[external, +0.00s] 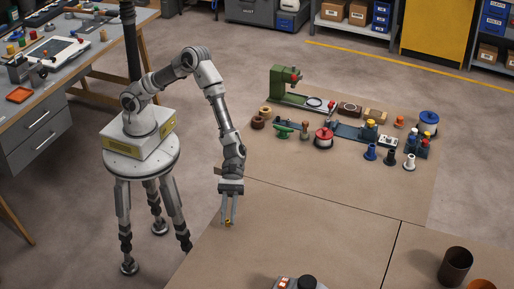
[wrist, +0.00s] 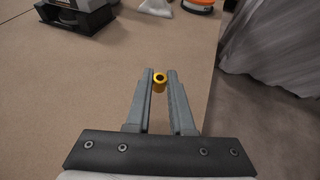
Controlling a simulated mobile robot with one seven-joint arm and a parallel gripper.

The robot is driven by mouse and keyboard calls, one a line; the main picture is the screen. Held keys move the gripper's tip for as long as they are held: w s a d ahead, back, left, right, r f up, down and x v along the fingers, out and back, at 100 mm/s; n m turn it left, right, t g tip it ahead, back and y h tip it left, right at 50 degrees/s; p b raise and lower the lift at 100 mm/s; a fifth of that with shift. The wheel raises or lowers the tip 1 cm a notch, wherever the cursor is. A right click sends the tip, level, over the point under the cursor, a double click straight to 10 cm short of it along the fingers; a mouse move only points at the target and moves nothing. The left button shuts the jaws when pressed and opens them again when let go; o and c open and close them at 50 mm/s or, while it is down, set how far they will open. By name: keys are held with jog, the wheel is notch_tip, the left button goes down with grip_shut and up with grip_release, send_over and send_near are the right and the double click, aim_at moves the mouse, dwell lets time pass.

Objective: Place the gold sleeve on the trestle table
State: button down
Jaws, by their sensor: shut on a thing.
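The gold sleeve (wrist: 159,83) is a small yellow-gold ring-like tube with a dark bore, held between my fingertips in the wrist view. In the external view the gold sleeve (external: 228,222) is a tiny spot at the lower end of my fingers. My gripper (external: 228,217) points down and is shut on it; my gripper (wrist: 160,80) fills the lower middle of the wrist view. The brown table top (external: 300,225) lies below, and the sleeve is close to its left edge. I cannot tell whether the sleeve touches the surface.
A black-topped item (external: 306,283) shows at the bottom edge. The middle of the near tabletop is clear.

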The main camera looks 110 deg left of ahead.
aim_at(234, 232)
jog(key=shift+w+a+f, duration=0.4)
jog(key=shift+w+f, duration=0.05)
jog(key=shift+w, duration=0.15)
jog(key=shift+f+b, duration=0.6)
jog(key=shift+f, duration=1.35)
jog(key=shift+f, duration=0.2)
jog(key=c, duration=0.8)
grip_release()
jog(key=shift+r, duration=0.15)
